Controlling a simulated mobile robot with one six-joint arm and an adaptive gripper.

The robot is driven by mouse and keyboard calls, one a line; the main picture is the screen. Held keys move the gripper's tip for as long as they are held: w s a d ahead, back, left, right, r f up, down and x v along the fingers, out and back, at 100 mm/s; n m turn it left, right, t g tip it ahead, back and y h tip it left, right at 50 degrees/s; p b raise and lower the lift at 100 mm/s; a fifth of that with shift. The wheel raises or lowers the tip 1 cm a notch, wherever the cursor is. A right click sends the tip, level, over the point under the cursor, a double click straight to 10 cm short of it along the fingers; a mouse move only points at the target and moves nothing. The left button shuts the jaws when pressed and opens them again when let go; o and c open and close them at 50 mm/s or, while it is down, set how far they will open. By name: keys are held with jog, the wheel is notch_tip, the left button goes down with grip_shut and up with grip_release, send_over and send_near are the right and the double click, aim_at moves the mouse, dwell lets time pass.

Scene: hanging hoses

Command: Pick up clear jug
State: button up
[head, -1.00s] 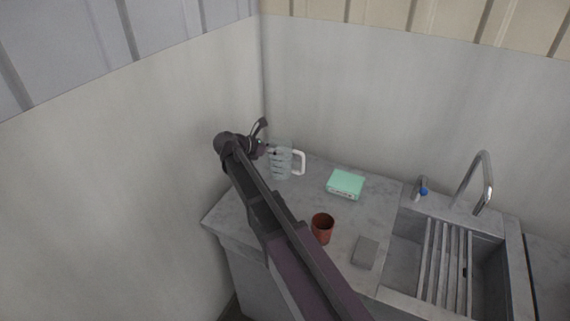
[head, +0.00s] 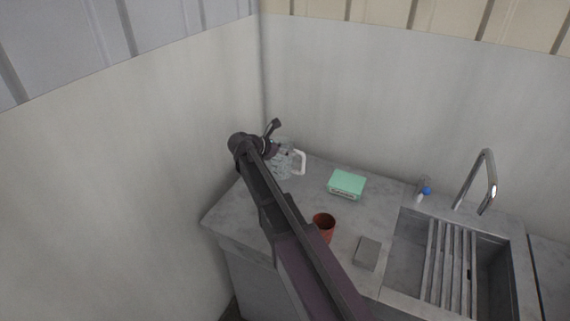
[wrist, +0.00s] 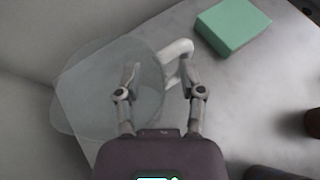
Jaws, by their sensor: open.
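The clear jug (head: 284,170) stands on the counter in the corner, with its white handle (head: 300,161) to the right. In the head view my arm and gripper (head: 274,140) cover part of its left side and top. In the wrist view the jug (wrist: 85,95) is a see-through round shape at left, its handle (wrist: 180,50) pointing right. My gripper (wrist: 160,80) is open and empty. One finger lies over the jug's body and the other beside the handle on its right. I cannot tell whether either finger touches the jug.
A green box (head: 347,185) lies right of the jug. A red-brown cup (head: 324,224) and a grey block (head: 367,253) are nearer the front. The sink (head: 398,262) with its tap is further right. Walls close in behind and left of the jug.

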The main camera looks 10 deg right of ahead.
dwell(0.3)
grip_shut()
jog(key=shift+r, duration=0.15)
dwell(0.4)
